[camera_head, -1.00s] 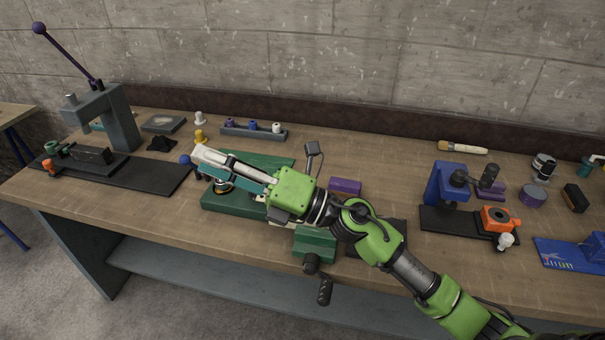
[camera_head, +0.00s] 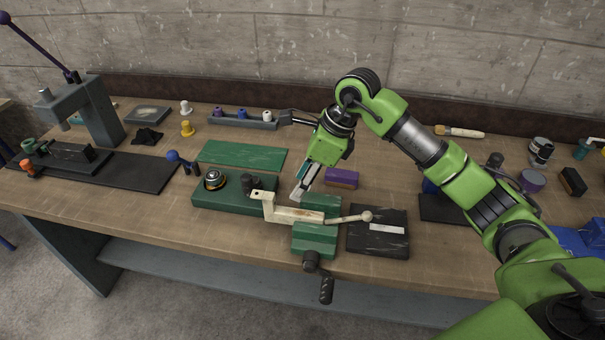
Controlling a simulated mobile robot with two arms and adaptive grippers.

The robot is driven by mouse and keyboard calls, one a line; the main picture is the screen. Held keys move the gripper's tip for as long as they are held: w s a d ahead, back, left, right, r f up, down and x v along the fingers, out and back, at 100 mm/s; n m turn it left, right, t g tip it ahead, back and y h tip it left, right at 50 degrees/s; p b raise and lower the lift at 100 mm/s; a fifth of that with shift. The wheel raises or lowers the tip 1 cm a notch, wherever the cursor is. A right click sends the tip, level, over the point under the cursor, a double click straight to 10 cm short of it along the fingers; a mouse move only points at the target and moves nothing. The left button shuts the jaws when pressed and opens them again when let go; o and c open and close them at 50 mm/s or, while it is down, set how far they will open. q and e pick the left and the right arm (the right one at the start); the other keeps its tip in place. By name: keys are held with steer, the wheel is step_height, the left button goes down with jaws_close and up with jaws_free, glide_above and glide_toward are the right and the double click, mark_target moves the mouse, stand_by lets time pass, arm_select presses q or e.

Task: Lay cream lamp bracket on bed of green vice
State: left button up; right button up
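The cream lamp bracket (camera_head: 290,213) lies across the green vice, with its upturned end at the left and a thin, ball-tipped rod reaching right. Its middle is between the green vice's front jaw (camera_head: 314,239) and back block (camera_head: 321,204). My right gripper (camera_head: 301,188) points down just above and behind the bracket. Its fingers are seen edge-on and partly blend with the bracket, so their opening and any contact are unclear. My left gripper is not in view.
A purple block (camera_head: 341,178) stands close right of my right gripper. A dark plate (camera_head: 384,240) lies right of the vice. A green board (camera_head: 240,155) and grey peg rack (camera_head: 240,122) lie behind. The vice's dark handle (camera_head: 326,290) overhangs the front edge.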

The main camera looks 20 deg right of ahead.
mark_target(285, 210)
steer(key=p+x, duration=0.3)
steer(key=x, duration=0.9)
steer(key=shift+w+a+f, duration=0.1)
steer(key=shift+a+f, duration=0.05)
jaws_close()
